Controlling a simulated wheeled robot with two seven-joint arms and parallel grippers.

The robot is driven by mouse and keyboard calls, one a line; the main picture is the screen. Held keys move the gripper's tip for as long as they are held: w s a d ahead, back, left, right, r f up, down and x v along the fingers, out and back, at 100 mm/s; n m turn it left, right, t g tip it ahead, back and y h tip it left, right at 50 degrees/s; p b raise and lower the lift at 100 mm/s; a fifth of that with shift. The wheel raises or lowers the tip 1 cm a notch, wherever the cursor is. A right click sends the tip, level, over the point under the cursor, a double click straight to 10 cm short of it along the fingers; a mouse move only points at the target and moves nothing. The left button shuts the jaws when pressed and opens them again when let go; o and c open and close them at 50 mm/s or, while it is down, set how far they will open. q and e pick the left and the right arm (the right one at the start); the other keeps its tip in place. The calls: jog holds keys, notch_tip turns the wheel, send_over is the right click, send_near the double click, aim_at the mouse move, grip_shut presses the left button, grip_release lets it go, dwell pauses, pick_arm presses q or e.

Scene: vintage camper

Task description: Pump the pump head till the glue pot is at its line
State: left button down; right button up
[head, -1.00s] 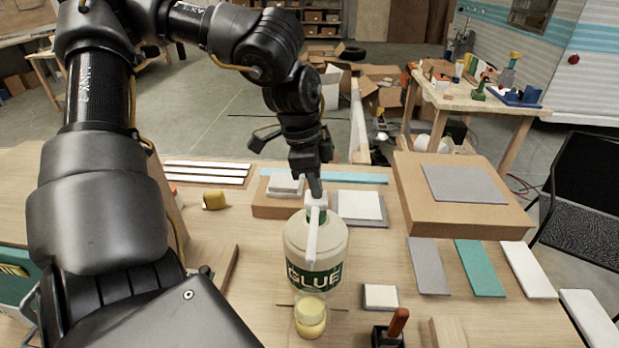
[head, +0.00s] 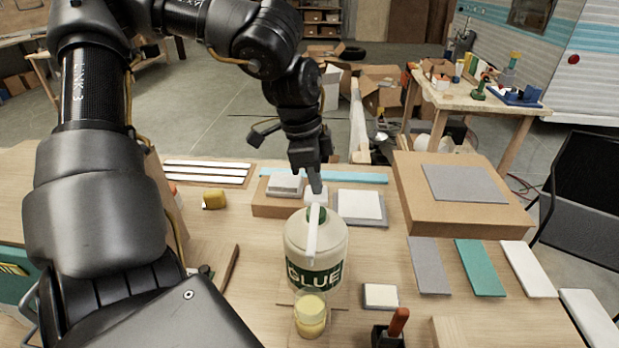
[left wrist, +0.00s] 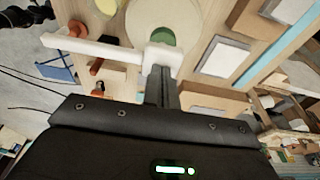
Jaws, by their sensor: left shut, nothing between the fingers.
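A large cream glue jug (head: 316,245) with a green GLUE label stands upright on the workbench. Its white pump head (head: 314,225) has a long spout pointing toward me, above the glue pot. The pump head also shows in the left wrist view (left wrist: 90,47). The small clear glue pot (head: 310,318) stands in front of the jug and holds yellow glue; I cannot make out its line. My left gripper (head: 315,188) is shut and empty, fingertips pointing down at the top of the pump head, touching or just above it. My right gripper is not in view.

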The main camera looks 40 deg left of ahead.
pick_arm(q)
notch_tip(320, 180, up, 8)
jog(key=p, duration=0.3)
jog(key=shift+f+p, duration=0.15)
jog(key=shift+p, duration=0.25)
dwell(0.9)
